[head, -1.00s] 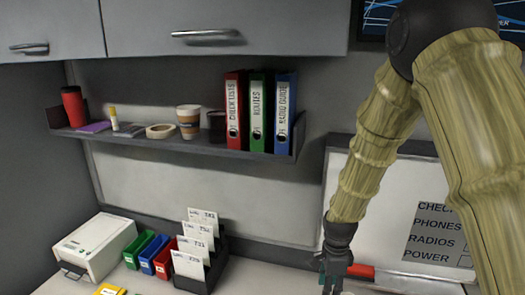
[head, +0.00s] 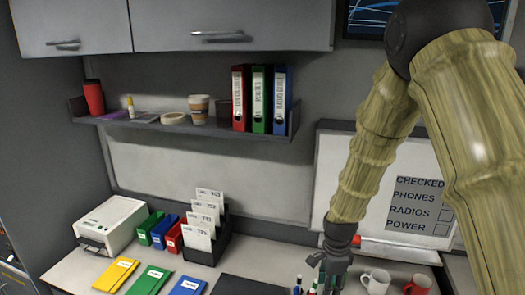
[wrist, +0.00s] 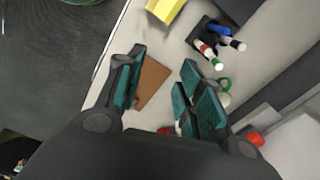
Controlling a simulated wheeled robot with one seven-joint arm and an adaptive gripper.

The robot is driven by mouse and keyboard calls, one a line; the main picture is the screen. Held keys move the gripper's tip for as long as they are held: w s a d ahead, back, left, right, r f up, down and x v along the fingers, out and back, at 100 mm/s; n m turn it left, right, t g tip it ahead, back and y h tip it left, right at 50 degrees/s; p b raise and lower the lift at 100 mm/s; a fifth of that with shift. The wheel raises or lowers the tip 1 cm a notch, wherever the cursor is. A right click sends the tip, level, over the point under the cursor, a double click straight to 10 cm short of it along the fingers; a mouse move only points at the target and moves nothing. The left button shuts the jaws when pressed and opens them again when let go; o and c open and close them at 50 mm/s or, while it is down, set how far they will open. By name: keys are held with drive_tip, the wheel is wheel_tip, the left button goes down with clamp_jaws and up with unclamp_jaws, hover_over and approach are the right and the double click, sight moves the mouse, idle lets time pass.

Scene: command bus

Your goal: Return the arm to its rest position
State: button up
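My arm, in a pale wood-patterned covering, comes down the right side of the head view. My gripper (head: 330,272) hangs at the bottom edge there, over or in front of the right part of the desk. In the wrist view, my gripper (wrist: 163,60) shows two teal-padded fingers spread apart with nothing held between them. A brown flat piece (wrist: 152,82) lies on the desk below the gap.
A marker holder (wrist: 212,38) stands near the right finger in the wrist view. White mug (head: 376,281) and red mug (head: 418,284) stand right of the gripper. The shelf (head: 170,124) holds binders. The whiteboard (head: 350,200) is behind my arm.

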drive_tip(key=s+d+f+n+b, duration=0.1)
drive_tip(key=s+f+n+b, duration=0.15)
drive_tip(key=s+f, duration=0.4)
drive_tip(key=s+f+n+b, duration=0.2)
drive_tip(key=s+f+n, duration=0.1)
drive_tip(key=f, duration=0.7)
drive_tip(key=s+d+f+n+b, duration=0.15)
drive_tip(key=s+f, duration=0.25)
drive_tip(key=f, duration=0.4)
drive_tip(key=s+f+n+b, duration=0.3)
drive_tip(key=s+f+n, duration=0.2)
drive_tip(key=s, duration=0.5)
drive_tip(key=s+f+n+b, duration=0.4)
drive_tip(key=s+f+n, duration=0.1)
drive_tip(key=s+f, duration=0.5)
drive_tip(key=shift+s+d, duration=0.35)
drive_tip(key=shift+s, duration=0.4)
